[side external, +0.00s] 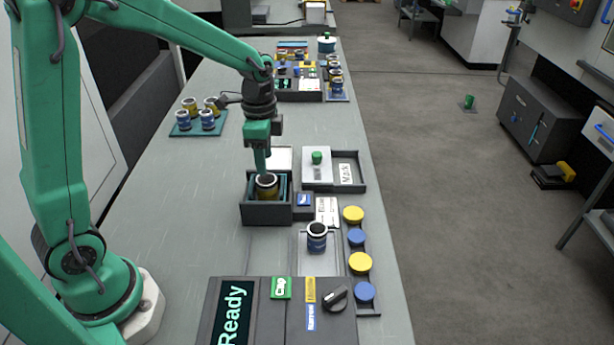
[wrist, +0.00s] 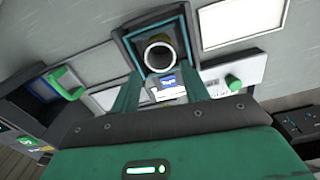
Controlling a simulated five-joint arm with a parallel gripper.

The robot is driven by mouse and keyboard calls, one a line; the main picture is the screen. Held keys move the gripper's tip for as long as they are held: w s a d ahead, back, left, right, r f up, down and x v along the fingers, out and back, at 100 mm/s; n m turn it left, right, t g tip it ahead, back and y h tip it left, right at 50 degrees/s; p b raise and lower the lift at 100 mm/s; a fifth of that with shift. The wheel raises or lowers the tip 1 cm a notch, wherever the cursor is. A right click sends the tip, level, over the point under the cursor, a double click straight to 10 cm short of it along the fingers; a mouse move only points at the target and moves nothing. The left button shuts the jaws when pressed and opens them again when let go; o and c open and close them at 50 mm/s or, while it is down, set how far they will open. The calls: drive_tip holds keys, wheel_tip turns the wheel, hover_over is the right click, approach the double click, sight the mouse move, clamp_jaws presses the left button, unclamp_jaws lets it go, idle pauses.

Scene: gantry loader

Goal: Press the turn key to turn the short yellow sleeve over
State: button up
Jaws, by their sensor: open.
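The short yellow sleeve (side external: 266,191) stands upright in a dark, teal-lined box fixture (side external: 266,213). In the wrist view its pale ring end (wrist: 149,63) faces the camera and its bore looks dark. A small blue key (side external: 304,199) lies on a dark block just right of the fixture; in the wrist view a blue lettered label (wrist: 168,82) shows there, between my fingers, its word hard to read. My gripper (side external: 264,171) is open and points down at the sleeve from just above. I cannot tell whether the fingers touch it.
A blue-banded sleeve (side external: 317,240) stands on a plate nearer the camera. Yellow and blue discs (side external: 353,214) line the right edge. A display (side external: 232,314) reads "Ready". A tray with a green knob (side external: 317,157) lies right of the fixture. Several sleeves stand on a teal mat (side external: 181,130).

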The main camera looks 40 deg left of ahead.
clamp_jaws()
idle(1.4)
